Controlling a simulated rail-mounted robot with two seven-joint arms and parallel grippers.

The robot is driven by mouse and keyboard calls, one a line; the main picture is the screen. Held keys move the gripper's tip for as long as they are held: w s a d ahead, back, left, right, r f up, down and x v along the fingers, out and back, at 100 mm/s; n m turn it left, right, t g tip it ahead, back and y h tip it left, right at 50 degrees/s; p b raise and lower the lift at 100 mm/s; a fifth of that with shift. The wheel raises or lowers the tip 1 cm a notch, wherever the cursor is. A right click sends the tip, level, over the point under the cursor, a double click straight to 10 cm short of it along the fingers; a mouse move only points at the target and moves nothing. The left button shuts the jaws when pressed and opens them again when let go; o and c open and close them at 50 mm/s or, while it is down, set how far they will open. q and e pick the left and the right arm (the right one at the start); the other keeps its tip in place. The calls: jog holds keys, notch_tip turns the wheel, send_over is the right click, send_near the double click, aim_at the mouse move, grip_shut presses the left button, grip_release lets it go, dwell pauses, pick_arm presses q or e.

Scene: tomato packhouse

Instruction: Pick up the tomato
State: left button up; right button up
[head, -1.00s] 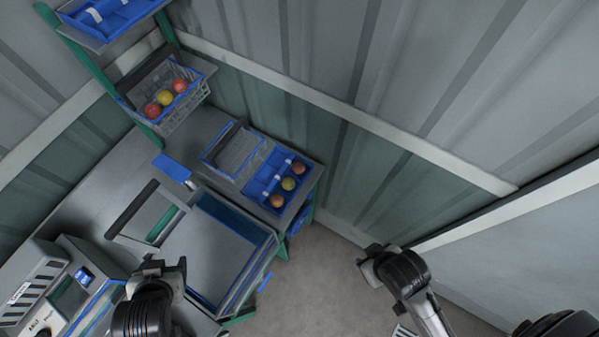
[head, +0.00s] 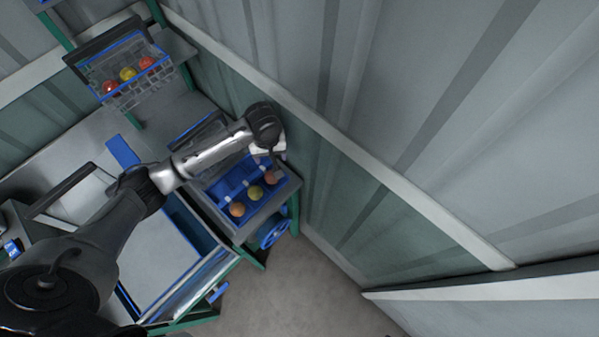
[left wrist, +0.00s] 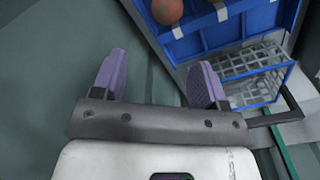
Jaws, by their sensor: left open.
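Three tomatoes lie in a row in a blue tray (head: 224,200) at the right end of the bench: an orange one (head: 237,209), a yellow-green one (head: 256,192) and a red one (head: 270,177). My left gripper (head: 271,168) is at the red tomato's end of the tray, its fingers mostly too small to make out in the head view. In the left wrist view, my left gripper (left wrist: 160,82) is open with nothing between its purple fingers. One reddish tomato (left wrist: 167,10) shows beyond them at the top edge, apart from the fingers. My right gripper is out of view.
A wire basket (head: 130,97) on the shelf at upper left holds more tomatoes. Another wire basket (left wrist: 252,75) stands beside the blue tray in the left wrist view. A corrugated wall (head: 330,170) rises close behind the tray. Floor (head: 290,290) is clear in front.

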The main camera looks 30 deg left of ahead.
aim_at(272, 175)
pick_arm(q)
jog(key=f+n, duration=0.1)
jog(key=f, duration=0.3)
jog(key=f+n, duration=0.2)
jog(key=f, duration=0.3)
jog(key=s+f+n+b, duration=0.1)
jog(key=f+n, duration=0.1)
jog(key=f, duration=0.2)
jog(key=shift+f, duration=0.4)
jog(key=shift+c, duration=0.2)
jog(key=c, duration=0.4)
